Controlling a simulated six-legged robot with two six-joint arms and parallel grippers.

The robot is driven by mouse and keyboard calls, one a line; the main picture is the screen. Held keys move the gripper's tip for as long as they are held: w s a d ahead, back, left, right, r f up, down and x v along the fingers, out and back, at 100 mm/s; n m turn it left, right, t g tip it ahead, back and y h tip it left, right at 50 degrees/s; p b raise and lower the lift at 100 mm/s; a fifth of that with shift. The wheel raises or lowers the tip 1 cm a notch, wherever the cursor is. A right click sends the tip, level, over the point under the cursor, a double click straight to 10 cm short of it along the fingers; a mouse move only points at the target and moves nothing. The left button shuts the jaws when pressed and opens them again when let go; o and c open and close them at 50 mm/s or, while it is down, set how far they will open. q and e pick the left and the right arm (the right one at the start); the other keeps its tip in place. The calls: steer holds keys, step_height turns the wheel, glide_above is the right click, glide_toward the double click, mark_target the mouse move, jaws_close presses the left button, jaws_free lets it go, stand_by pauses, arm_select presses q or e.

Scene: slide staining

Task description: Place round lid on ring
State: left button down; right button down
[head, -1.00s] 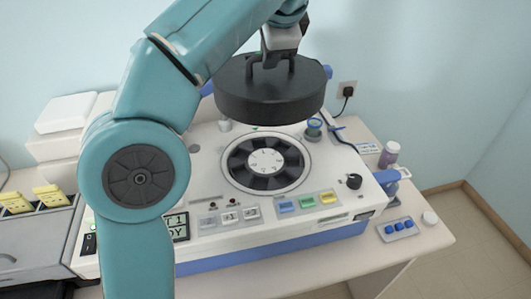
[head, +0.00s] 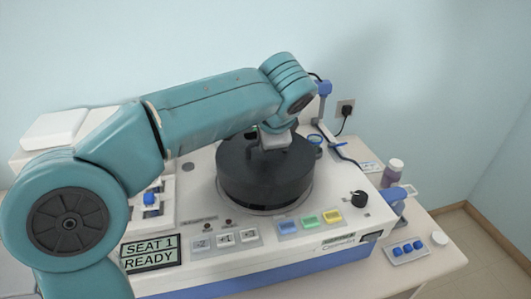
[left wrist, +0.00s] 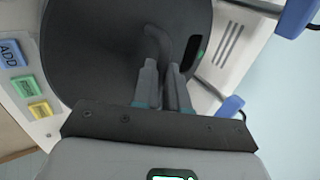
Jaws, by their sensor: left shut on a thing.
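The round lid (head: 262,180) is black and drum-shaped, with a handle on top. In the head view it sits level over the ring (head: 224,203) on the white machine, and only a thin part of the ring's edge shows around its base. I cannot tell whether the lid is fully seated. My left gripper (head: 271,146) is above the lid and shut on its handle. In the left wrist view the two fingers of the gripper (left wrist: 163,75) close on the dark handle over the lid's top (left wrist: 95,50). My right gripper is not in view.
The machine (head: 330,225) has coloured buttons, a black knob (head: 358,199) and a display (head: 150,253) reading "SEAT 1 READY". A purple-grey bottle (head: 393,172) and a tray with blue items (head: 406,250) stand at the right. A cable runs behind to a wall socket.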

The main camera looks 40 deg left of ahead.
mark_target(265, 157)
arm_select(q)
steer(key=f, duration=0.2)
steer(key=shift+s+a+f, duration=0.1)
steer(key=shift+a+f, duration=0.2)
steer(key=shift+d+f, duration=0.1)
steer(key=shift+f, duration=0.05)
steer(key=shift+d, duration=0.15)
steer(key=c, duration=1.2)
jaws_free()
steer(key=shift+o, duration=0.2)
steer(key=v, duration=1.2)
